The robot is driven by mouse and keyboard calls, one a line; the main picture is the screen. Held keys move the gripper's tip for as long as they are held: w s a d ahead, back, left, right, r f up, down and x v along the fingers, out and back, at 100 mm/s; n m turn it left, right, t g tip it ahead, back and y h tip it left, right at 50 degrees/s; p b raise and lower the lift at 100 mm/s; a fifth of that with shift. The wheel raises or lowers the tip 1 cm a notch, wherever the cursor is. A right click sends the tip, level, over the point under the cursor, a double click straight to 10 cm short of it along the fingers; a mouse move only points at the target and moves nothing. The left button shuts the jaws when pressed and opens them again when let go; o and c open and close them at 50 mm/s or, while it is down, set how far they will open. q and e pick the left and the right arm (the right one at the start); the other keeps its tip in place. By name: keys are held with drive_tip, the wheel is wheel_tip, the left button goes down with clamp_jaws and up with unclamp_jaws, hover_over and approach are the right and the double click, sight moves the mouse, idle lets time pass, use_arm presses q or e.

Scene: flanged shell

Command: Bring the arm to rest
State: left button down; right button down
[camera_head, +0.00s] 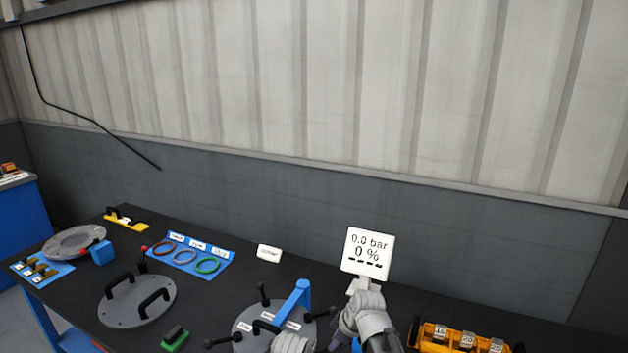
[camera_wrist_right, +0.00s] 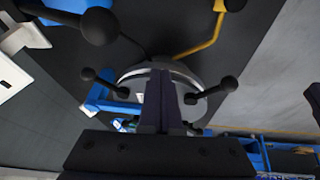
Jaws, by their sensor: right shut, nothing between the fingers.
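My right gripper (camera_wrist_right: 158,105) is shut and empty in the right wrist view, its two dark fingers together. Beyond the fingers is a round grey flanged shell (camera_wrist_right: 190,78) with black ball-ended handles around it and a blue clamp arm. In the head view the flanged shell (camera_head: 248,322) stands at the bottom middle with its blue arm (camera_head: 300,298) raised. My right arm reaches in beside it on the right, and the fingers are mostly hidden there. A grey rounded part at the bottom edge covers some of the shell. I do not make out my left gripper.
A display (camera_head: 367,253) reading 0.0 bar and 0 % stands behind my right arm. A yellow weight rack (camera_head: 462,338) is at right.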

drive_tip(key=s+f+m+g+h, duration=0.1)
drive_tip(key=s+m+g+h, duration=0.2)
drive_tip(key=s, duration=1.5)
drive_tip(key=m+h, duration=0.1)
drive_tip(key=m, duration=0.3)
drive_tip(key=shift+s+a+f+m+g, duration=0.15)
drive_tip(key=shift+f+m+g, duration=0.15)
drive_tip(key=shift+g, duration=0.1)
